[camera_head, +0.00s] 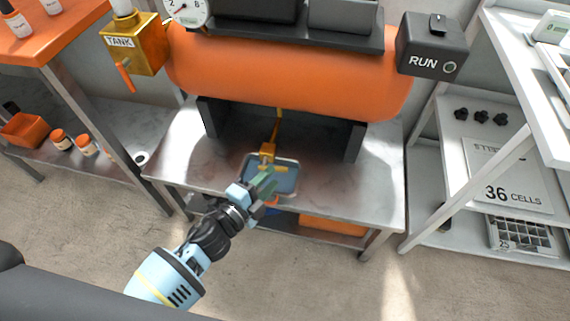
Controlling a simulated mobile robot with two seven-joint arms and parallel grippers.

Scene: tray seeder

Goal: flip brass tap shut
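A small brass tap (267,149) hangs on a thin brass pipe below the orange tank, low over the bench. A short brass bar at its lower end points to the right. My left gripper (266,183) is just below and in front of the tap, its greenish fingers pointing up toward it. The fingers overlap the tap's lower end in the picture, so I cannot tell whether they touch it or how far apart they are. My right gripper is not in view.
A shallow grey-blue tray (295,164) lies under the tap. The orange tank (290,80) hangs above, between dark supports. A brass box marked TANK (148,58) with an orange lever is at its left, a black RUN box (433,48) at its right. Shelves stand both sides.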

